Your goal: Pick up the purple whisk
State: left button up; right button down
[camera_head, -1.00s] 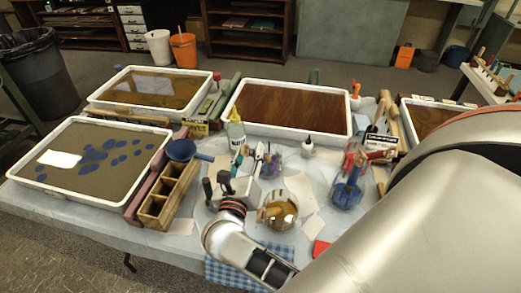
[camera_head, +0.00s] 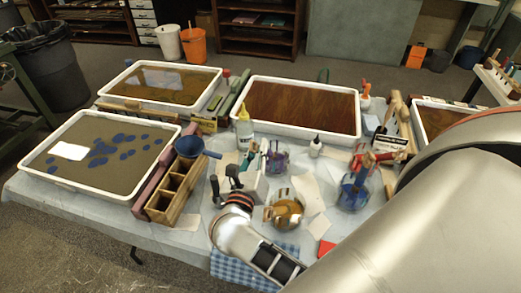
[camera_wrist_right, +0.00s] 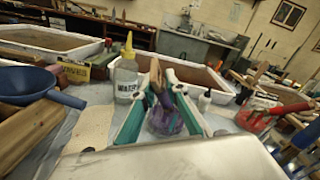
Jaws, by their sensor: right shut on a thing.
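The purple whisk (camera_wrist_right: 166,119) stands in a clear glass jar near the middle of the table; its purple wires show in the right wrist view. The jar with the purple shows also in the head view (camera_head: 278,160). My right gripper (camera_head: 259,150) reaches in from the bottom of the head view. In the right wrist view its green-lined fingers (camera_wrist_right: 160,84) come together at the upper part of the whisk, shut on it. The exact contact is small and partly hidden. The wires are still at the jar. My left gripper is out of view.
A water bottle with a yellow tip (camera_head: 244,133) stands close left of the jar. A glass jar with amber contents (camera_head: 286,210) and one with blue (camera_head: 353,190) stand nearby. A wooden box (camera_head: 172,205), a blue ladle (camera_head: 190,147) and white-rimmed trays (camera_head: 48,135) surround the area.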

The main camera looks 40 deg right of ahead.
notch_tip(320, 180, up, 11)
jog(key=p, duration=0.8)
jog(key=shift+p, duration=0.35)
pick_arm(q)
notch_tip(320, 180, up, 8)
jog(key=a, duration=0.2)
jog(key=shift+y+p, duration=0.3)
jog(key=shift+p, duration=0.1)
pick_arm(e)
notch_tip(320, 180, up, 8)
jog(key=shift+r, duration=0.25)
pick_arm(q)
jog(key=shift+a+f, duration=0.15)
pick_arm(e)
jog(key=shift+f, duration=0.1)
